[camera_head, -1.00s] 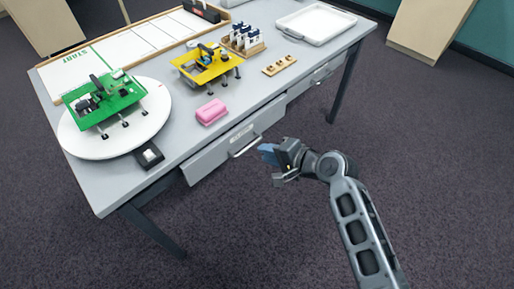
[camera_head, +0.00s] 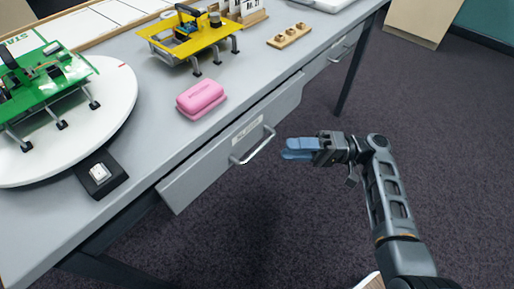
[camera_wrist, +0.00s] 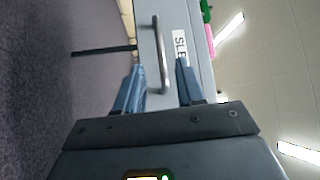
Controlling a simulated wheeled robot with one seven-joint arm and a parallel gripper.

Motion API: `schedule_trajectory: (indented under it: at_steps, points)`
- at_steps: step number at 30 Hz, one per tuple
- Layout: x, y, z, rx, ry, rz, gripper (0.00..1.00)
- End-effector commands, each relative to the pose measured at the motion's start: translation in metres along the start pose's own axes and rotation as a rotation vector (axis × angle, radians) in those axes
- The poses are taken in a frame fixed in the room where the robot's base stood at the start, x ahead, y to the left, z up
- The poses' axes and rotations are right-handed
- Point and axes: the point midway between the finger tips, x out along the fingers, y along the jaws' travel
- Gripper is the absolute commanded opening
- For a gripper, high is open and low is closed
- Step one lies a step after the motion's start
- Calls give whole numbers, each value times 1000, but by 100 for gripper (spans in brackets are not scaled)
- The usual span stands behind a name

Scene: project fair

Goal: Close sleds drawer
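The sleds drawer (camera_head: 205,166) is under the front edge of the grey table. Its front seems to stand slightly out from the table edge, but how far I cannot tell. It has a white label (camera_head: 247,129), reading "SLE..." in the wrist view (camera_wrist: 180,45), and a metal bar handle (camera_head: 256,147). My gripper (camera_head: 287,149) has blue fingers and is in front of the drawer, to the right of the handle and apart from it. In the wrist view my gripper (camera_wrist: 160,80) is open and empty, with the handle (camera_wrist: 158,50) ahead between the fingers.
A pink case (camera_head: 200,98), a yellow model (camera_head: 190,35), a white turntable (camera_head: 110,108) with a green model (camera_head: 45,85), and a small black switch box (camera_head: 101,174) are on the tabletop. Another drawer (camera_head: 325,58) is further right. The carpet before the table is clear.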

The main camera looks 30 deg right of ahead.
Motion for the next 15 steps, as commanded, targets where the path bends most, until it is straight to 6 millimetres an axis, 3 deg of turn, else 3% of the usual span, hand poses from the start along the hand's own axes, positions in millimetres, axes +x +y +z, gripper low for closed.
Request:
schedule_trajectory:
  at_steps: [9, 15]
  points:
    - [48, 0, 1, 4, -4, 2, 38]
    - [68, 0, 0, 4, -2, 3, 38]
